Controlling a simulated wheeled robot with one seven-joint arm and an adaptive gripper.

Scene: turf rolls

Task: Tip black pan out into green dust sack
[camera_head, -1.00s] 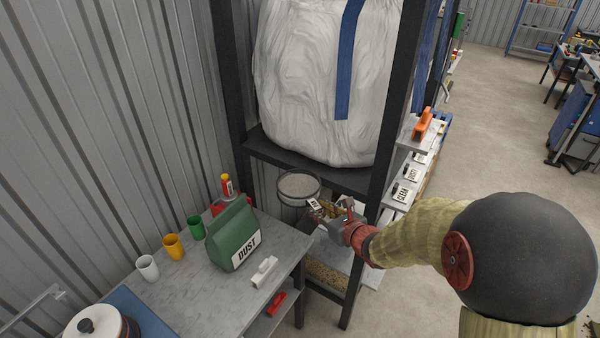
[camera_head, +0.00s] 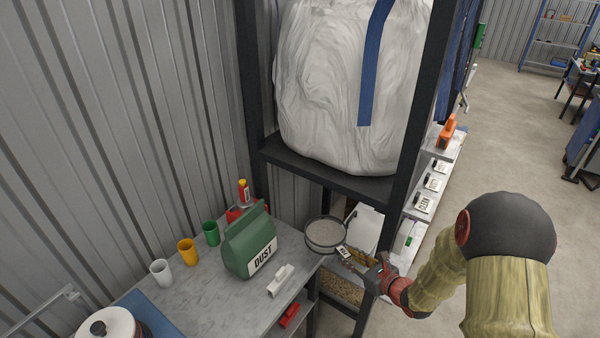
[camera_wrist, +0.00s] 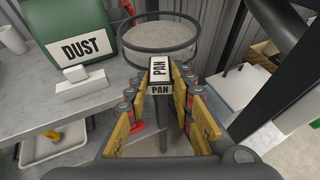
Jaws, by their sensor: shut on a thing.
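The black pan (camera_head: 325,236) is a round, black-rimmed vessel holding grey, grainy material and looks about level. In the wrist view the pan (camera_wrist: 160,40) is straight ahead, with a white PAN label on its handle. My gripper (camera_head: 357,264) is shut on the pan's handle; its yellow fingers (camera_wrist: 165,100) flank the handle in the wrist view. The green dust sack (camera_head: 249,243) stands upright on the grey bench, left of the pan, with a white DUST label. It also shows in the wrist view (camera_wrist: 70,22), partly cut off. Its opening cannot be made out.
On the grey bench (camera_head: 225,290) are white, yellow (camera_head: 187,251) and green cups, a red bottle (camera_head: 244,192) and a white block (camera_head: 281,281) before the sack.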

